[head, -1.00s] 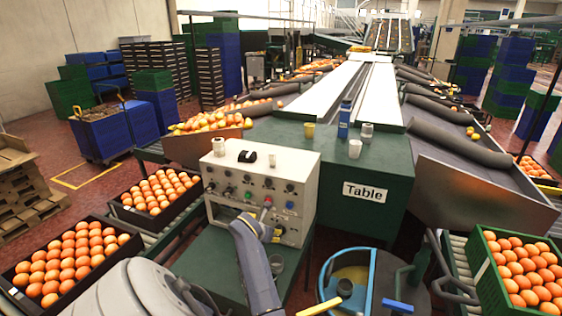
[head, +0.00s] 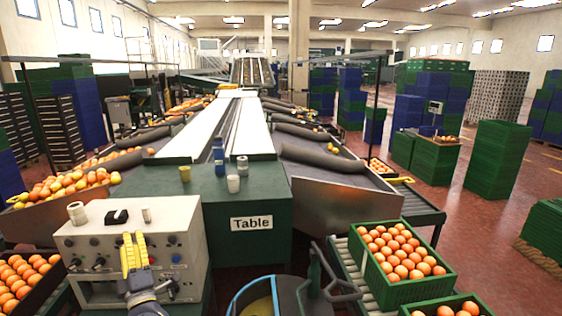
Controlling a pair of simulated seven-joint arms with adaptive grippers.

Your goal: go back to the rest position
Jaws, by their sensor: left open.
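My left gripper (head: 133,241) is at the lower left of the head view, in front of the grey control box. Its yellow fingers point up and away from me, open, with nothing seen between them. It overlaps the box's front panel in the picture; I cannot tell whether it touches. My right gripper is not in view.
The control box (head: 80,240) carries knobs, with small cups on top. A green table (head: 260,200) stands behind it. A blue-rimmed drum (head: 243,292) is at bottom centre. Green crates of oranges (head: 405,292) sit on rollers at right. Red floor (head: 440,215) is open farther right.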

